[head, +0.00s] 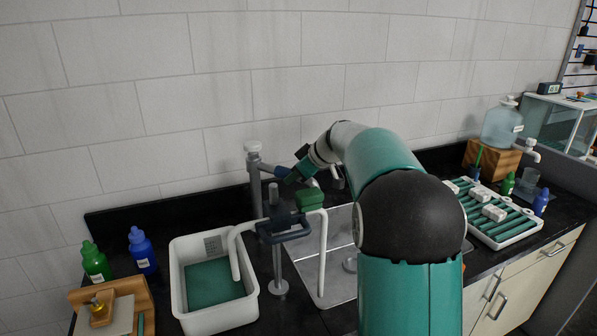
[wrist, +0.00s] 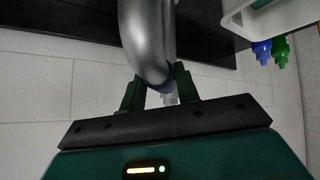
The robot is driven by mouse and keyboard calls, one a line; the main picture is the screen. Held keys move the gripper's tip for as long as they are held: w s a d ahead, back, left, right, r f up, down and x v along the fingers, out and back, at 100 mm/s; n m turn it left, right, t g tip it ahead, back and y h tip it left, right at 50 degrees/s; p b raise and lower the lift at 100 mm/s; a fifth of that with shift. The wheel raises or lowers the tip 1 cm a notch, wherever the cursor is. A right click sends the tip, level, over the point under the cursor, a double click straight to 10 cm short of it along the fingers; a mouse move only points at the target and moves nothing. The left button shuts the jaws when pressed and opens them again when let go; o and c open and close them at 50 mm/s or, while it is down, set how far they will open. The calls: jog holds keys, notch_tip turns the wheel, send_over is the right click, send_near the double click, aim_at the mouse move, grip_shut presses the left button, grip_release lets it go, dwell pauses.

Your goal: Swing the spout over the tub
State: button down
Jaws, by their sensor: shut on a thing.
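The white tub (head: 176,285) with a green bottom stands left of the sink.
The metal sink (head: 338,240) lies below my arm. Green (head: 95,262) and blue (head: 142,250) bottles stand left. A slatted tray (head: 500,234) lies right.

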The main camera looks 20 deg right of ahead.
jog(key=shift+s+a+r+m+h, duration=0.1)
jog(key=shift+s+a+m+h, duration=0.2)
jog(key=shift+a, duration=0.2)
jog(key=shift+s+a+r+m+h, duration=0.15)
jog(key=shift+a+m+h, duration=0.15)
jog(key=shift+a+m, duration=0.15)
jog(key=c, duration=1)
grip_release()
jog(key=shift+s, duration=0.15)
jog(key=shift+c, duration=0.2)
jog(key=shift+d+f, duration=0.1)
jog(key=v, duration=1.3)
jog(key=shift+s, duration=0.35)
jog(key=shift+d, duration=0.1)
